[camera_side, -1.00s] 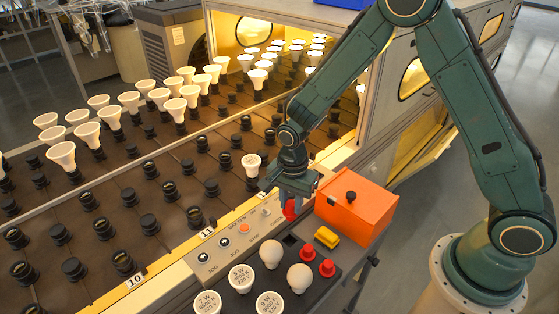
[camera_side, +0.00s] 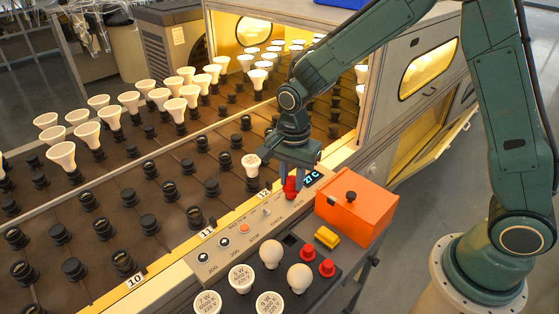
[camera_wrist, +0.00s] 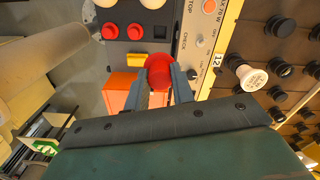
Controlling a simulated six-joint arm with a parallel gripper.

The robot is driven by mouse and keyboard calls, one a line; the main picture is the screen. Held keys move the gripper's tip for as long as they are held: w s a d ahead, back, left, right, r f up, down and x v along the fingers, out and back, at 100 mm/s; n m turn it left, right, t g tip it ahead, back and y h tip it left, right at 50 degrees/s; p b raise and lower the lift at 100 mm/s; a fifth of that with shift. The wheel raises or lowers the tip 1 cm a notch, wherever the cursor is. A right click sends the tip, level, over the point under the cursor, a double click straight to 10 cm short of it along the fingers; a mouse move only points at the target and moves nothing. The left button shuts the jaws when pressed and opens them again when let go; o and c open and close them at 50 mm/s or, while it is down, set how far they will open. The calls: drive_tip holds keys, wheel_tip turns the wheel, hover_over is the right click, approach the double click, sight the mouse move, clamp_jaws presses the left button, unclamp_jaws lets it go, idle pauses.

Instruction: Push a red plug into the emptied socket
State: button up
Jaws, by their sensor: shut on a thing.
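My gripper (camera_side: 291,180) is shut on a red plug (camera_side: 290,188) and holds it above the control panel by the conveyor. In the wrist view the plug (camera_wrist: 157,69) sits between the two fingertips (camera_wrist: 157,76). Many black sockets (camera_side: 212,188) stand in rows on the brown conveyor to the left; I cannot tell which one is the emptied socket. One white bulb (camera_side: 251,161) sits in a socket near the row marked 12, and it also shows in the wrist view (camera_wrist: 250,76). Two more red plugs (camera_side: 308,252) stand in the dark tray.
The tray also holds several bulbs (camera_side: 270,254). Lit bulbs fill the oven (camera_side: 300,52) behind.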

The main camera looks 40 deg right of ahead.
idle(0.3)
drive_tip(key=w+a+f, duration=0.2)
drive_tip(key=w+a, duration=0.5)
drive_tip(key=w, duration=0.4)
drive_tip(key=w+a+f, duration=0.2)
drive_tip(key=w+a, duration=0.6)
drive_tip(key=w, duration=0.4)
drive_tip(key=shift+a+f, duration=0.2)
drive_tip(key=shift+f, duration=0.2)
drive_tip(key=shift+f, duration=0.15)
drive_tip(key=shift+f, duration=2.3)
drive_tip(key=shift+f, duration=2)
drive_tip(key=o, duration=1)
